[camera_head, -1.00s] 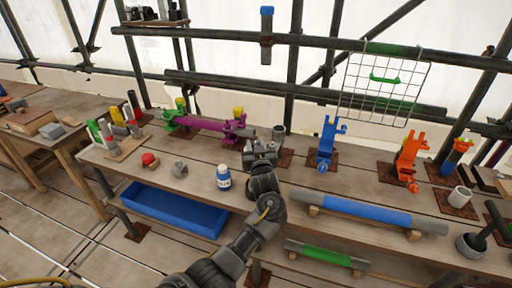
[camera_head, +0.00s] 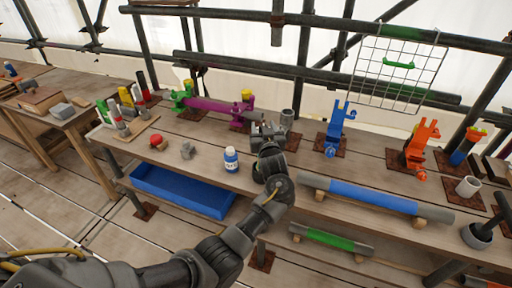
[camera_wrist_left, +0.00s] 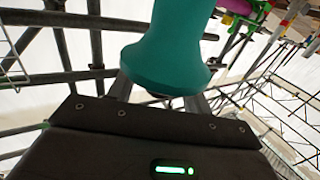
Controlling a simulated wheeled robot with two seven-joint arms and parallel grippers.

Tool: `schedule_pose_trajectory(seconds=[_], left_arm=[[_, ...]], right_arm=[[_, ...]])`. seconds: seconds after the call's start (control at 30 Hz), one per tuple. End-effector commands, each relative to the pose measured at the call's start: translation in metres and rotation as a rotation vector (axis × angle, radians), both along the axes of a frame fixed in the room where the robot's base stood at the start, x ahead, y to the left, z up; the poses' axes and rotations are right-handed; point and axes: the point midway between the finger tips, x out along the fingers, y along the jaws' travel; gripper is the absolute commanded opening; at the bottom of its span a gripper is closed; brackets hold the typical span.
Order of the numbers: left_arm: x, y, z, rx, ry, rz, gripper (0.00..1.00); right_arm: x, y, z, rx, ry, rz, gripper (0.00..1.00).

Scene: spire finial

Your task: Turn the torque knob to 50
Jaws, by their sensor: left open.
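My left gripper (camera_head: 268,130) is over the workbench at the centre of the head view, beside the right end of the purple tube (camera_head: 213,106). It is open. In the left wrist view a teal, smooth, flared piece (camera_wrist_left: 170,50) stands close in front of the gripper's palm, with the fingers partly hidden behind it. I cannot tell whether the fingers touch it. I cannot tell whether this piece is the torque knob, and no scale or number is readable. The teal piece is not distinguishable in the head view. My right gripper is not in view.
A grey cup (camera_head: 287,117) is just behind the gripper. Blue (camera_head: 337,130) and orange (camera_head: 421,146) clamps stand to the right. A blue-banded tube (camera_head: 373,195) lies along the bench front.

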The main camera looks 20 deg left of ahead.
Motion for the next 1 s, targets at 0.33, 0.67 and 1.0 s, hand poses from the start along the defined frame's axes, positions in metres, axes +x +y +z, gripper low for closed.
schedule_pose_trajectory(seconds=[0.33, 0.67, 1.0], left_arm=[[-0.001, 0.003, 0.002, 0.005, 0.000, -0.105, 0.50], [0.000, 0.004, 0.001, 0.011, 0.002, -0.444, 0.50], [0.001, 0.003, -0.001, 0.011, 0.005, -0.818, 0.50]], right_arm=[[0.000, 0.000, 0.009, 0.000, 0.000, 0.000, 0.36], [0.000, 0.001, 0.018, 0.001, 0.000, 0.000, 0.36], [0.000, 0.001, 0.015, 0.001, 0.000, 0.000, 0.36]])
